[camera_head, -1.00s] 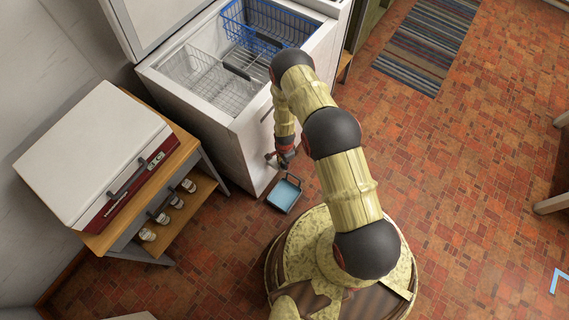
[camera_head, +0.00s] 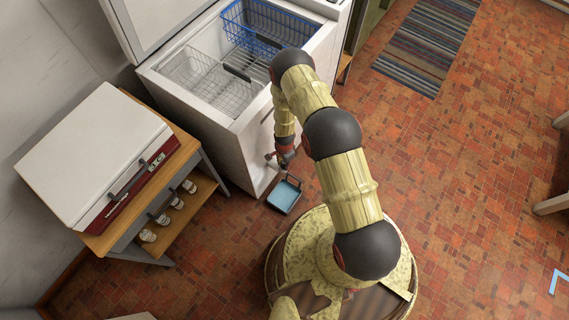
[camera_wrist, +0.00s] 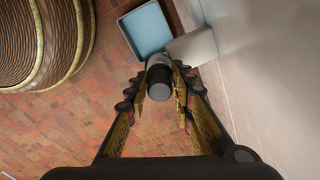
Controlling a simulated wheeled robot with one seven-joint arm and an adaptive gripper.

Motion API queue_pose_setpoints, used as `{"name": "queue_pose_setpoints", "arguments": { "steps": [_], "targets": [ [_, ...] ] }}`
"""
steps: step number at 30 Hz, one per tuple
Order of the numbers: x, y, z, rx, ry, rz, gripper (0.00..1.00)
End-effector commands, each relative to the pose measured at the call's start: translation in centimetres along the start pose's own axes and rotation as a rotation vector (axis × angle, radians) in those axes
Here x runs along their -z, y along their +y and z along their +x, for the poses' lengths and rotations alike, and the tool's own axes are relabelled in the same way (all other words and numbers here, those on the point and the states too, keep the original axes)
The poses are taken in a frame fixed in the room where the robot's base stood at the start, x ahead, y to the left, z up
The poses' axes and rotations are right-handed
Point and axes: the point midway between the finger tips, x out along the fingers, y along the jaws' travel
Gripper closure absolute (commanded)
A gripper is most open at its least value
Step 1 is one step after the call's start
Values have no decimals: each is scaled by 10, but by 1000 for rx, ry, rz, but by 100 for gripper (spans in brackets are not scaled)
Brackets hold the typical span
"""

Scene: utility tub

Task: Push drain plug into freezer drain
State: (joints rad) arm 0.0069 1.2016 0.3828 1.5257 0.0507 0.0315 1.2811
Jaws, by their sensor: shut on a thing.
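The drain plug (camera_wrist: 159,82), a dark cylinder with a paler grey part behind it, is between the fingers of my gripper (camera_wrist: 162,74) in the wrist view. My gripper is shut on it. A pale grey stub (camera_wrist: 192,47), which looks like the freezer drain, sticks out low from the white freezer wall (camera_wrist: 255,70), just past the plug. Whether the plug touches or enters it I cannot tell. In the head view my gripper (camera_head: 285,157) is low at the front of the open chest freezer (camera_head: 233,149); the plug is too small to make out there.
A blue tray (camera_head: 284,195) lies on the brick floor below my gripper. Wire baskets (camera_head: 200,78) sit inside the freezer. A wooden stand (camera_head: 170,205) with a red and white cooler (camera_head: 95,155) and several jars is at left.

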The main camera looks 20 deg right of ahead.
Motion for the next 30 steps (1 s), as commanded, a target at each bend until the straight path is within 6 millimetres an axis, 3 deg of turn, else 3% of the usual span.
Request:
{"name": "queue_pose_setpoints", "arguments": {
  "steps": [30],
  "targets": [
    [0,0,19,0,0,0,99]
  ]
}}
